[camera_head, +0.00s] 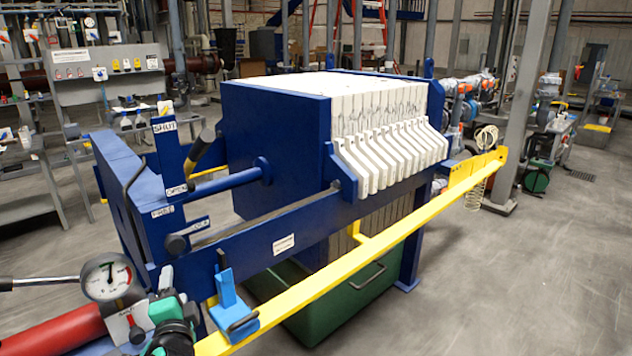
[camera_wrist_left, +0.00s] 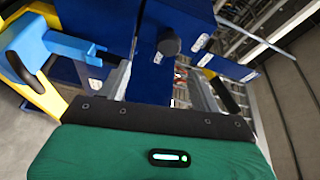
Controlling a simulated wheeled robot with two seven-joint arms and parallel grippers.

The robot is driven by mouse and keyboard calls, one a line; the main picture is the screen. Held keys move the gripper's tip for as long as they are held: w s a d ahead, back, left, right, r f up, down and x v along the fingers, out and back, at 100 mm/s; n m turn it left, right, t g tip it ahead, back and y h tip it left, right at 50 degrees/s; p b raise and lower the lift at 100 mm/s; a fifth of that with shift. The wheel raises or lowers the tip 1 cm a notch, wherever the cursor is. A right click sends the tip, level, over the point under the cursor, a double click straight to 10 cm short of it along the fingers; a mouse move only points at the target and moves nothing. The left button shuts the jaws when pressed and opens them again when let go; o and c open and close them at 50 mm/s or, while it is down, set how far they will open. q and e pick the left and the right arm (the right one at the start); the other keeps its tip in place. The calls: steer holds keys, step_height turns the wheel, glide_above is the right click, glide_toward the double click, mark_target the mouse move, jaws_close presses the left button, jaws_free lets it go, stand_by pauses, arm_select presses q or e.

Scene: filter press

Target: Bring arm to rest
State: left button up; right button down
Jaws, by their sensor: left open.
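My left gripper (camera_head: 167,305) is at the bottom left in the head view, a green and black body seen partly. It is beside the near end of the blue filter press frame (camera_head: 300,235). The left wrist view shows its green housing below and its grey fingers (camera_wrist_left: 163,85) apart, with nothing seen held between them. Beyond the fingers are a blue upright plate and a round black knob (camera_wrist_left: 168,43). In the head view a blue post labelled SHUT (camera_head: 166,150) stands near a black-gripped lever (camera_head: 199,149). My right gripper is not seen.
A yellow rail (camera_head: 390,235) runs along the press with a blue clip (camera_head: 231,302) on it. A pressure gauge (camera_head: 107,279) and red cylinder (camera_head: 50,332) are at the lower left. White filter plates (camera_head: 385,150) fill the press above a green tray (camera_head: 330,310). Open floor lies right.

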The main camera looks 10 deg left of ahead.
arm_select(q)
steer(key=s+d+f+n+g+h, duration=0.2)
steer(key=s+d+f+n+g, duration=0.1)
steer(key=s+f, duration=0.4)
steer(key=s+d+f+n+g+h, duration=0.25)
steer(key=s+f, duration=0.25)
steer(key=f, duration=0.4)
steer(key=s+d+f+n+g+h, duration=0.2)
steer(key=s+d+f+g, duration=0.2)
steer(key=s, duration=0.5)
steer(key=s+d+f+n+g+h, duration=0.2)
steer(key=s+d+f+g, duration=0.15)
steer(key=s, duration=0.55)
step_height(320, 180, down, 31)
steer(key=g, duration=0.1)
steer(key=s+a+f, duration=0.1)
steer(key=s+f, duration=0.8)
steer(key=s+a+f+m+g+p, duration=0.1)
steer(key=s+a+f, duration=0.1)
steer(key=s+f, duration=0.7)
steer(key=shift+s+a+f, duration=0.25)
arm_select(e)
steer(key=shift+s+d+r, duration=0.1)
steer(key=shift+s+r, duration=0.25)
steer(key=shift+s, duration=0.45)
